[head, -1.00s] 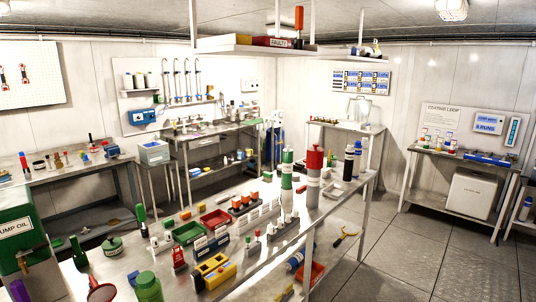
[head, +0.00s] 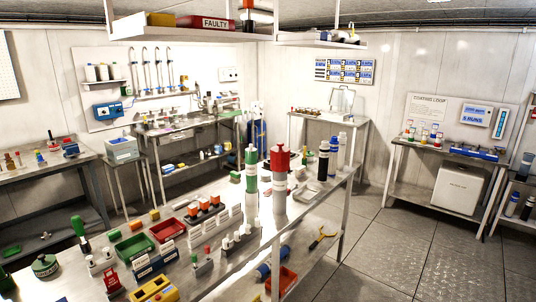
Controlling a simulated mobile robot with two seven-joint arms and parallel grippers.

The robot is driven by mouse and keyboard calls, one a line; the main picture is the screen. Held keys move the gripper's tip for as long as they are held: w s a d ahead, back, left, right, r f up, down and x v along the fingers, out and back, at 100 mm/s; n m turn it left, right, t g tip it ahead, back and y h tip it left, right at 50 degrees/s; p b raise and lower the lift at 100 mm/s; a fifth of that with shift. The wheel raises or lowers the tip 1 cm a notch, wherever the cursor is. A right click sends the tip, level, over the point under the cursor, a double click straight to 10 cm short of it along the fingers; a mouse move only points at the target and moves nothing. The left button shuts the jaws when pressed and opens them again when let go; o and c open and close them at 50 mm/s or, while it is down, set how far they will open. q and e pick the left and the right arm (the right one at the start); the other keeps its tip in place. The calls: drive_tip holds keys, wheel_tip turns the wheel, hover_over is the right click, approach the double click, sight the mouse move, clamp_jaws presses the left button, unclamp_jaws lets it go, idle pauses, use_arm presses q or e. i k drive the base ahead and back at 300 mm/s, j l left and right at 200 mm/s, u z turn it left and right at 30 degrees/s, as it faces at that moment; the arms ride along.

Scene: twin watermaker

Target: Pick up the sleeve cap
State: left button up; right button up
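I cannot pick out the sleeve cap for certain. On the central bench (head: 225,268) stand a tall white cylinder with a green top (head: 251,168) and a wider grey cylinder with a red top (head: 279,160). Either top may be a cap, but the view does not settle it. Neither of my grippers shows in the head view.
The bench also holds a green tray (head: 134,248), a red tray (head: 167,230), a yellow block (head: 155,289) and dark bottles (head: 323,161). A shelf with a red FAULTY box (head: 206,22) hangs above. Clear floor (head: 400,245) lies to the right.

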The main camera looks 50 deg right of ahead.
sight(280, 154)
drive_tip(key=l+u, duration=0.3)
drive_tip(key=l, duration=1.9)
